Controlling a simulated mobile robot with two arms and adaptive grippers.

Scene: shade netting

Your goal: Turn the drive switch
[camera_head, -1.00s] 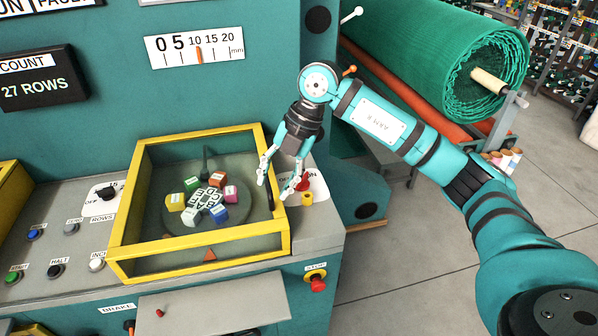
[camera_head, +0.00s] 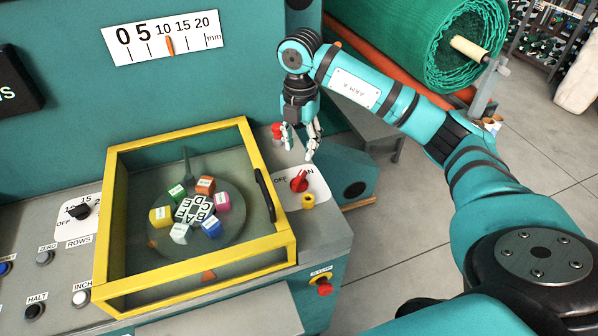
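The drive switch appears to be the red rotary knob (camera_head: 299,181) on a white plate (camera_head: 316,192) with OFF at its left and ON at its right. The plate lies on the grey console right of the yellow-framed case. The knob's handle is tilted, its upper end leaning right. My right gripper (camera_head: 300,155) points down just above and behind the knob, fingers apart and empty, not visibly touching it. My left gripper is not in view.
The yellow-framed clear case (camera_head: 270,245) with coloured blocks stands left of the switch. A yellow-collared part (camera_head: 308,201) sits in front of the knob. A red button (camera_head: 277,131) is behind it; a red stop button (camera_head: 324,288) is on the front face.

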